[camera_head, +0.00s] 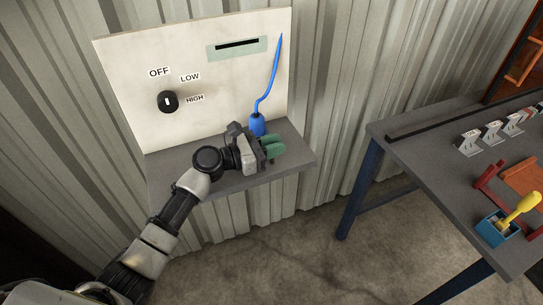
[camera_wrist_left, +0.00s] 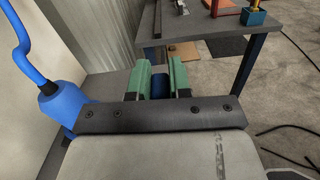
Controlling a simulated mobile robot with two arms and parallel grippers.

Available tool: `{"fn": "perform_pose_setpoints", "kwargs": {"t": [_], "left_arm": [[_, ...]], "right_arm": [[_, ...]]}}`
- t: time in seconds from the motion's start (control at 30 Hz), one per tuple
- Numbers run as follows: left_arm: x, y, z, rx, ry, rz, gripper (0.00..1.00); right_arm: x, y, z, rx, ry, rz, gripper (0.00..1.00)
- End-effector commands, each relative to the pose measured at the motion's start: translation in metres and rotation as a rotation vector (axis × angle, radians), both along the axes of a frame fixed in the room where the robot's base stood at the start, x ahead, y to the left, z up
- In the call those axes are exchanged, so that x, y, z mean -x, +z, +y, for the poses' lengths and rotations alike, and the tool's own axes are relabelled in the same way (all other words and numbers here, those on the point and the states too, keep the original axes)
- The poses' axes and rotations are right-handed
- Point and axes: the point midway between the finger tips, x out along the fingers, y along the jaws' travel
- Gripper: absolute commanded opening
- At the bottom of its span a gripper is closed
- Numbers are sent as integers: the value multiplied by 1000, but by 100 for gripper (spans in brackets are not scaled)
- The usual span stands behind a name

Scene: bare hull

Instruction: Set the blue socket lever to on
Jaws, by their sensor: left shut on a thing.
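The blue socket (camera_head: 257,124) stands on the grey shelf at the foot of the white panel, with a blue cable rising from its top. It also shows at the left of the left wrist view (camera_wrist_left: 62,104). My left gripper (camera_head: 272,146), with green fingers, is just in front of the socket, low over the shelf. In the left wrist view its fingers (camera_wrist_left: 160,86) are shut on a blue piece (camera_wrist_left: 160,88), which appears to be the socket's lever. The head view hides this piece behind the gripper. The lever's setting cannot be read. My right gripper is not in view.
The white panel (camera_head: 200,60) bears a black knob (camera_head: 168,102) marked OFF, LOW, HIGH and a slotted green plate (camera_head: 237,47). The grey shelf (camera_head: 290,155) ends close by. A workbench (camera_head: 430,150) with a yellow-handled lever (camera_head: 520,205) stands at right, with open floor between.

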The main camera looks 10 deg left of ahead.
Motion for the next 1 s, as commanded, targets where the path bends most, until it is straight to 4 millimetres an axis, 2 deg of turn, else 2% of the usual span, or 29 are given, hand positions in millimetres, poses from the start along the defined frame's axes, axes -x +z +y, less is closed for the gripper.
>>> {"fn": "perform_pose_setpoints", "kwargs": {"t": [0.03, 0.1, 0.4, 0.7, 1.0], "left_arm": [[-4, 6, 0, 30, -4, 41, 0], [-8, 6, 3, 67, -5, 95, 0], [-21, 1, 12, 196, -5, 286, 0], [-28, -5, 17, 270, -3, 396, 0], [-30, -7, 18, 291, -4, 426, 0]], "right_arm": [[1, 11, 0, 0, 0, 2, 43], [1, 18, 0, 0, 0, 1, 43], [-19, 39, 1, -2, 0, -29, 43], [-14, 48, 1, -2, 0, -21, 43], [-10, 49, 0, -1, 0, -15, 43]]}}
